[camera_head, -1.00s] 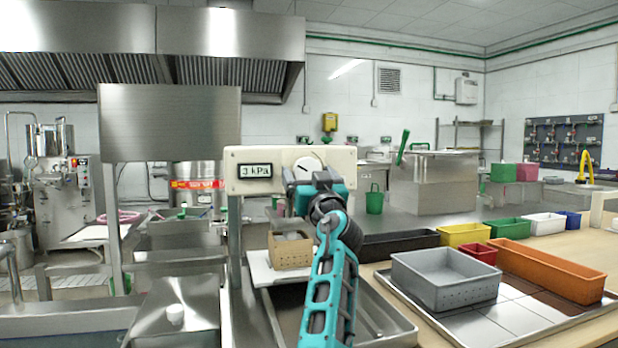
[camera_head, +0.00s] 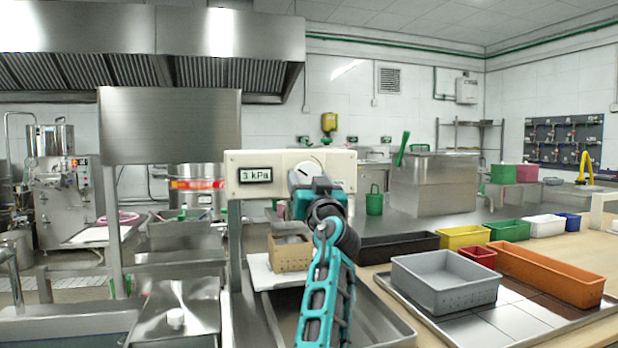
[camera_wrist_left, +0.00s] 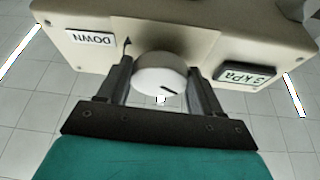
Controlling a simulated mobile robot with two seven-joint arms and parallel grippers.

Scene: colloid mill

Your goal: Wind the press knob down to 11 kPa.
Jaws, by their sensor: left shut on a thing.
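The press head is a cream panel (camera_head: 272,160) on a post, with a display (camera_head: 255,176) that reads 3 kPa. In the left wrist view the display (camera_wrist_left: 246,75) also reads 3 kPa, and a label (camera_wrist_left: 91,38) on the panel says DOWN. The white round knob (camera_wrist_left: 160,74) has a dark pointer line. My left gripper (camera_wrist_left: 162,88) is shut on the knob, one finger on each side. In the head view my left gripper (camera_head: 308,178) is at the panel and covers most of the knob. My right gripper is not in view.
Below the panel a tan perforated box (camera_head: 290,256) sits on a white plate over a metal tray (camera_head: 385,318). To the right are a grey bin (camera_head: 445,285), an orange bin (camera_head: 550,275) and several smaller coloured bins. A metal sheet (camera_head: 170,125) stands to the left.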

